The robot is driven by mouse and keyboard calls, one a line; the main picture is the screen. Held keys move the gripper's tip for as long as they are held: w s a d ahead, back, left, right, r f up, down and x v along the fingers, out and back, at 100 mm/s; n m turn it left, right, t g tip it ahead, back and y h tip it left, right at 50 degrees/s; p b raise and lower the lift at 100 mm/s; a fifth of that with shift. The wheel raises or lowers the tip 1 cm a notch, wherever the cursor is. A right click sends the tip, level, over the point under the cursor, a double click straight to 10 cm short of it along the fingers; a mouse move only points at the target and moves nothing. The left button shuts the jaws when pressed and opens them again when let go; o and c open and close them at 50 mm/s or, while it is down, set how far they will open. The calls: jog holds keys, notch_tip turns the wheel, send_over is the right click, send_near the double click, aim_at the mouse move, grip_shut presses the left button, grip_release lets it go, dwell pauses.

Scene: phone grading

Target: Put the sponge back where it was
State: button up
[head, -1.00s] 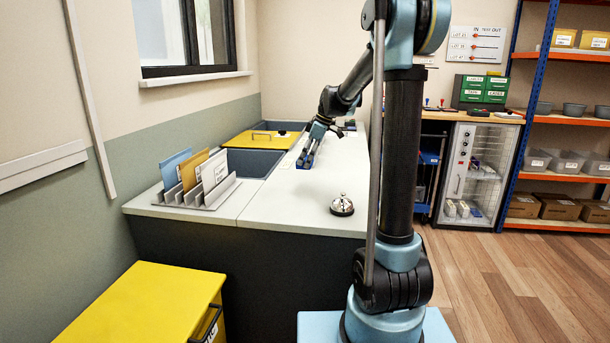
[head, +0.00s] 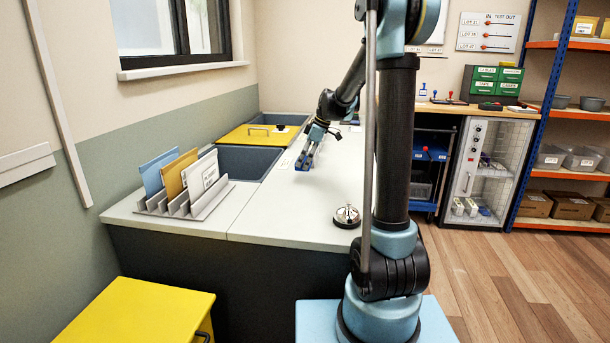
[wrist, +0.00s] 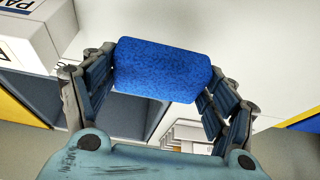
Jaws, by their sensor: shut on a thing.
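The blue sponge (wrist: 162,70) is held between the two fingers of my gripper (wrist: 160,85) in the wrist view. The fingers press on its left and right ends. In the head view my gripper (head: 307,158) points down over the white counter (head: 275,215), near the edge of the dark sunken bin (head: 248,162). The sponge is small there and partly hidden by the fingers. I cannot tell whether it touches the counter.
A file rack (head: 215,205) with several envelopes stands on the counter's left part. A yellow lid (head: 245,137) with a handle lies behind the bin. A service bell (head: 346,216) sits near the counter's front right. The counter's middle is clear.

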aim_at(306, 180)
jog(key=shift+d+f, duration=0.1)
jog(key=shift+f, duration=2.45)
jog(key=o, duration=1.2)
jog(key=v, duration=1.2)
